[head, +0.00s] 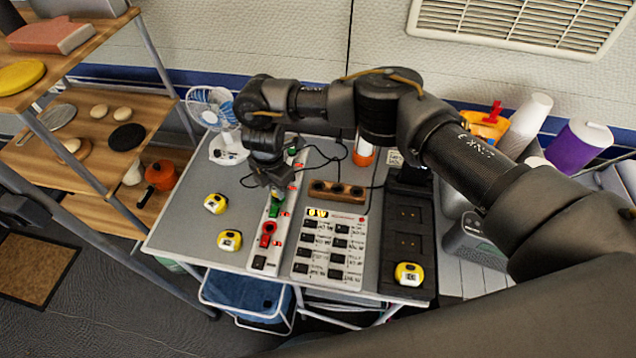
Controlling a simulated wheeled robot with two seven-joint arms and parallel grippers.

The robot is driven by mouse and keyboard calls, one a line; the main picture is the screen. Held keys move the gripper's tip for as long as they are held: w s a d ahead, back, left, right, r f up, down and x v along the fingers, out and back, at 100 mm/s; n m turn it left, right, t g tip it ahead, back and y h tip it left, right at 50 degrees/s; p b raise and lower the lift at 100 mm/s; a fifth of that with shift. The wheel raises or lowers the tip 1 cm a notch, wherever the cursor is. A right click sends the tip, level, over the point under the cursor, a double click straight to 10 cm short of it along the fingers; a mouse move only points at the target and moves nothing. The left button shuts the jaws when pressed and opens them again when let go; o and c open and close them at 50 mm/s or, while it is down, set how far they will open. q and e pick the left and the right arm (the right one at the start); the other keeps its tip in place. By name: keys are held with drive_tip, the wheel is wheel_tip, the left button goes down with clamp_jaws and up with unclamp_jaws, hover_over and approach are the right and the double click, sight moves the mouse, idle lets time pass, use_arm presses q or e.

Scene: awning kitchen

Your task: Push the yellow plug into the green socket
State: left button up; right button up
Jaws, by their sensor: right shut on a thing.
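A long light-grey strip (259,248) lies on the grey table and carries several sockets. The green socket (274,209) is near its middle, with a red one (266,235) nearer the front edge. My right gripper (277,190) reaches down from above and is right over the green socket. It is shut on a small yellow thing, taken to be the yellow plug, which is mostly hidden by the fingers. I cannot tell whether the plug touches the socket or is partly in it. No fingers of my left gripper can be made out.
A switch panel (326,276) and a wooden block (337,192) lie right of the strip. A fan (222,125) stands at the back left, and black cables lie behind. The table left of the strip is mostly free.

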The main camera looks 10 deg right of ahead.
drive_tip(key=shift+f+b, duration=0.6)
drive_tip(key=shift+f, duration=0.25)
idle(0.9)
drive_tip(key=o, duration=1.3)
drive_tip(key=shift+r, duration=0.1)
drive_tip(key=shift+r+p, duration=2.7)
drive_tip(key=shift+r, duration=0.75)
